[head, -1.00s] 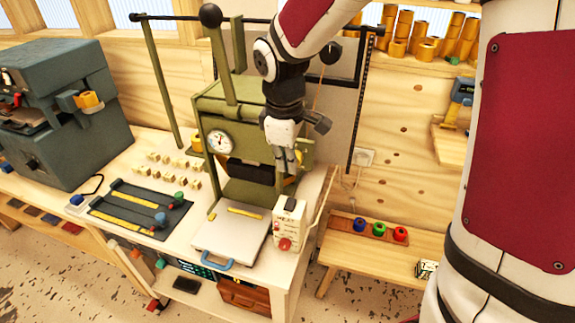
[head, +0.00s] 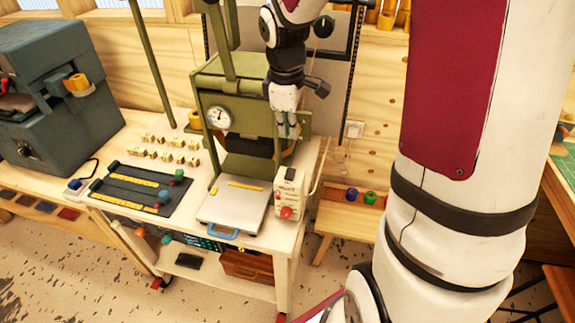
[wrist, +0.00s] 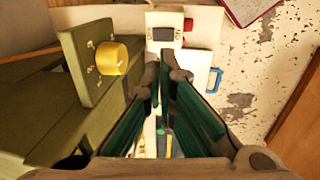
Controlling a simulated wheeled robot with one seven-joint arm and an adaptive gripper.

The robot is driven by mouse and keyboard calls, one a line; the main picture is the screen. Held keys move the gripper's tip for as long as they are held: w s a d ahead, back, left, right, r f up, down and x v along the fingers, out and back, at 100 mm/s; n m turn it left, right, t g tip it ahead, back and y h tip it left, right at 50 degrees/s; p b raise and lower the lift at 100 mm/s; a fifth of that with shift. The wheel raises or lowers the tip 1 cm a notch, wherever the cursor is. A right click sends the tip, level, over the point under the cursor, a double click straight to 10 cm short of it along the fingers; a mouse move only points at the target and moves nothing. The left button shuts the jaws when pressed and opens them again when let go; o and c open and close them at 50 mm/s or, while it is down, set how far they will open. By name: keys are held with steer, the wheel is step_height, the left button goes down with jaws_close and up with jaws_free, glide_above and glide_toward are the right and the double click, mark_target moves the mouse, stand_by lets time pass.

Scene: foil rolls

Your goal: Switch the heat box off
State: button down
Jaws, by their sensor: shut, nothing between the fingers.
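The heat box (head: 291,186) is a small white box with red parts on its front, standing upright at the front right corner of the bench. A red knob (head: 286,213) sits low on its front. In the wrist view the heat box (wrist: 165,20) is at the top centre, with a dark panel and red parts at its right side. My gripper (head: 286,133) points down above and slightly behind the box, apart from it. In the wrist view my gripper (wrist: 165,65) has its fingers together and empty. The switch's position is too small to tell.
A green press (head: 235,105) with a gauge stands right behind the box and beside my gripper. A pale plate with a blue handle (head: 222,231) lies left of the box. A yellow knob (wrist: 111,58) on the press is near my fingers. A low wooden bench (head: 350,218) stands to the right.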

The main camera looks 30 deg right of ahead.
mark_target(290, 177)
steer(key=f, duration=0.4)
steer(key=w+d+f, duration=0.1)
steer(key=f, duration=0.9)
steer(key=shift+w+d, duration=0.2)
steer(key=shift+d, duration=0.05)
steer(key=shift+d+f, duration=0.1)
steer(key=shift+f, duration=0.15)
steer(key=shift+s+a+p, duration=0.5)
steer(key=shift+s+a, duration=0.1)
steer(key=shift+a, duration=0.05)
step_height(290, 177, up, 14)
steer(key=s+a+p, duration=0.1)
steer(key=shift+a+p, duration=0.15)
steer(key=shift+p, duration=0.2)
steer(key=shift+s, duration=0.1)
stand_by(0.5)
